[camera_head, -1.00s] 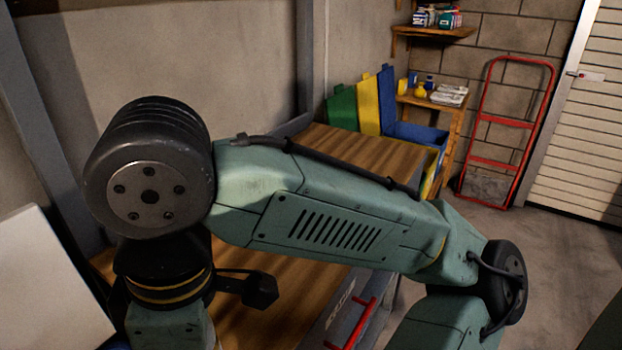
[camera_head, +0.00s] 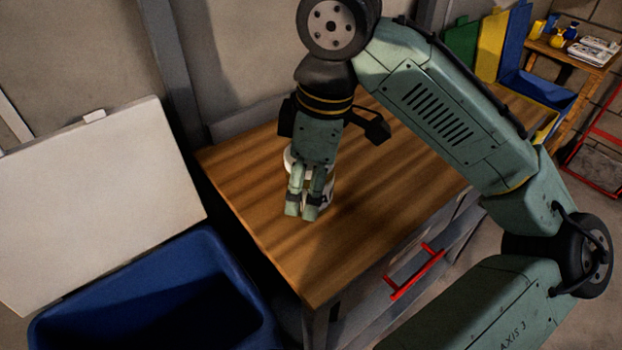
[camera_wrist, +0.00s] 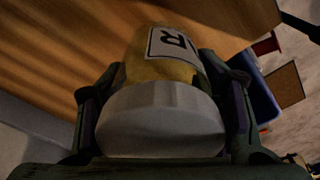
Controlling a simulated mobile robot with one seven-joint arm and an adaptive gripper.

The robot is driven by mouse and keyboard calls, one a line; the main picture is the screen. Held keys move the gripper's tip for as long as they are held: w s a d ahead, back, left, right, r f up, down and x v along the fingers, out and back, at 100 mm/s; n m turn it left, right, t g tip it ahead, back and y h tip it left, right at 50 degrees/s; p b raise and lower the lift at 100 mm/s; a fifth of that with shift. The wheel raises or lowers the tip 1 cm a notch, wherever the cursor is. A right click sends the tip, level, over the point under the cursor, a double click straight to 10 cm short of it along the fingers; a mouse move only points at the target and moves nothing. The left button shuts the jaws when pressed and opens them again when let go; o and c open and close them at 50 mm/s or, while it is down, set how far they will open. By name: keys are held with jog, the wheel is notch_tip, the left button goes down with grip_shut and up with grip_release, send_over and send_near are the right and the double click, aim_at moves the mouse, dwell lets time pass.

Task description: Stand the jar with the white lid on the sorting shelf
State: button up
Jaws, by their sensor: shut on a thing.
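The jar with the white lid shows large in the wrist view (camera_wrist: 160,118), with a yellowish body and a white label bearing dark letters. My gripper (camera_head: 304,212) is shut on the jar, one finger on each side of it. In the head view the jar (camera_head: 325,190) is mostly hidden behind the fingers, over the wooden bench top (camera_head: 400,190). I cannot tell whether it touches the wood. I cannot tell which shelf is the sorting shelf; a small wooden stand (camera_head: 568,54) with several small containers is at the far right.
A blue bin (camera_head: 150,300) with a raised white lid (camera_head: 90,200) stands left of the bench. A red handle (camera_head: 415,272) is on the bench front. Green (camera_head: 462,42), yellow (camera_head: 491,42) and blue (camera_head: 514,42) panels stand beyond the bench. The bench top around the gripper is clear.

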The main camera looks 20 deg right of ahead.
jog(key=shift+w+d, duration=0.3)
jog(key=shift+w, duration=0.35)
jog(key=f, duration=0.2)
jog(key=w+f+p, duration=0.1)
jog(key=shift+d+f, duration=0.25)
jog(key=shift+d, duration=0.1)
jog(key=shift+f, duration=0.15)
jog(key=shift+f, duration=0.2)
jog(key=o, duration=1.3)
jog(key=shift+r, duration=0.1)
jog(key=shift+r, duration=0.1)
jog(key=r, duration=0.4)
jog(key=d+r, duration=0.1)
jog(key=r, duration=0.7)
jog(key=shift+s+d, duration=0.3)
jog(key=shift+s, duration=0.05)
